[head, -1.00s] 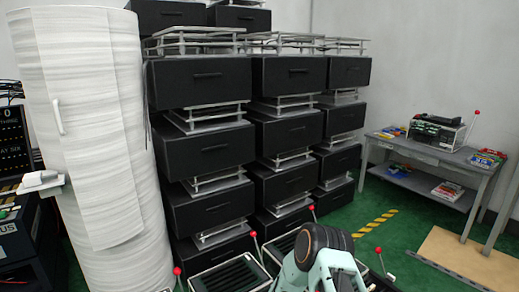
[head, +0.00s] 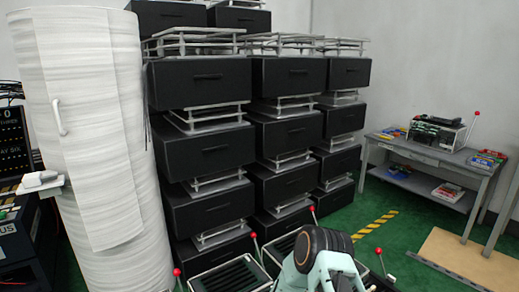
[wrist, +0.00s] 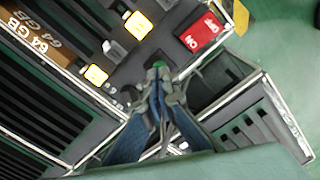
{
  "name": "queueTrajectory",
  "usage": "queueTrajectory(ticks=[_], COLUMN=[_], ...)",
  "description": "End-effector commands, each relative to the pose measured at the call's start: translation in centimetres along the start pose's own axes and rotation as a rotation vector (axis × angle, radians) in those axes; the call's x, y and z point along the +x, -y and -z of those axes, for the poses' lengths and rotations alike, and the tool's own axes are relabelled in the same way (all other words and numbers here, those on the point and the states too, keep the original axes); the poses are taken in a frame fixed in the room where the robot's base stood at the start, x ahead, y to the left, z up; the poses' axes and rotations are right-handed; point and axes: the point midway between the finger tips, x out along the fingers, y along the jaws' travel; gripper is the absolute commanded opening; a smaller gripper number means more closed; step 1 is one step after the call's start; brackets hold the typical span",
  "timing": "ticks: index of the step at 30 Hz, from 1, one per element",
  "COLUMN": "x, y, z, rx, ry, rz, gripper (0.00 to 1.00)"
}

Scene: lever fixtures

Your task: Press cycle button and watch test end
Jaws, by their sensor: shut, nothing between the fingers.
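In the wrist view my gripper (wrist: 160,92) is shut and empty, its fingertips close together over a dark panel. A small green button (wrist: 158,65) shows right at the fingertips; the fingers partly cover it, and I cannot tell whether they touch it. I see no label on it. A red switch marked ON and OFF (wrist: 202,36) is just up and right of it. Lit yellow buttons (wrist: 138,25) are up and left. In the head view my gripper is out of sight, and only my arm shows at the bottom.
In the head view, red-knobbed levers (head: 253,236) stand on low dark fixtures (head: 230,275) around my arm. Stacked black drawers (head: 208,149) rise behind, and a white cylinder (head: 95,150) stands at left. A grey table (head: 440,155) is at right. Green floor (head: 350,215) is open between.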

Motion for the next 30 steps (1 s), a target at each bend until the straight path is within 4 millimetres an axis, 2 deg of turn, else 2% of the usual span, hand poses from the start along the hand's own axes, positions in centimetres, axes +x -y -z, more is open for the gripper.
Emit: queueTrajectory(ticks=[26,30], x=[1.9,1.5], y=[0.0,0.0], z=[0.0,0.0], rx=[0.0,0.0], ry=[-0.001,-0.001], rz=[0.0,-0.001], gripper=[0.0,0.0])
